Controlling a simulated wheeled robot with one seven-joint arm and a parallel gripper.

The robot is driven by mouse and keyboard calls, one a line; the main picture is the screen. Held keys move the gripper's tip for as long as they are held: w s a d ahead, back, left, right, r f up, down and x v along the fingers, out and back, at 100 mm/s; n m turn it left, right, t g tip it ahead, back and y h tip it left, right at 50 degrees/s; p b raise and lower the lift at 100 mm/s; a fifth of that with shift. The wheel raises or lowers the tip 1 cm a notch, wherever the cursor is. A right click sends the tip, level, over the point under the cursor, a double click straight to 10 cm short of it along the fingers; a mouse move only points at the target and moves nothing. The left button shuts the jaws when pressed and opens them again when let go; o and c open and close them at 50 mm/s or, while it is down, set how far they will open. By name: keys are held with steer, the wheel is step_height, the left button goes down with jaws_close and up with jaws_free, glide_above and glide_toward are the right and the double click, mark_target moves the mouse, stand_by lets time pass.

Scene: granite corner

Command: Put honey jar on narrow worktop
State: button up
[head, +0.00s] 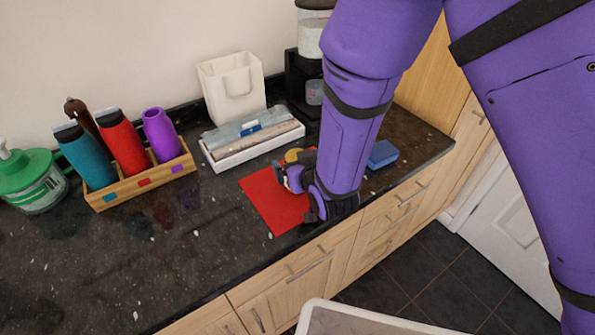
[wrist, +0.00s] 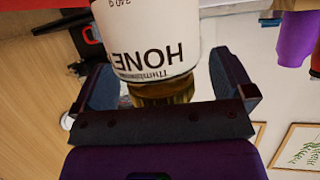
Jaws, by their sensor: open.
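The honey jar (wrist: 150,45) fills the upper middle of the wrist view, with a white label whose "HONE" lettering is upside down. An amber part of it shows close to my palm. My gripper (wrist: 165,82) is open, one finger on each side of the jar. In the head view my gripper (head: 292,180) is low over a red mat (head: 268,205) on the dark speckled worktop (head: 150,250). A small yellow-gold part of the jar (head: 293,155) shows beside it; my arm hides the rest. I cannot tell which surface is the narrow worktop.
A white tray (head: 235,158) with a boxed item lies behind the mat. A white bag (head: 232,90) and a coffee machine (head: 305,70) stand at the wall. A blue sponge (head: 382,154) is right. A wooden rack (head: 140,187) with bottles and a green tub (head: 30,183) stand left. The front left is clear.

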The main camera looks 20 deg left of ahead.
steer(key=shift+w+a+f, duration=0.1)
steer(key=shift+w+a, duration=0.05)
steer(key=shift+w, duration=0.05)
steer(key=c, duration=1.4)
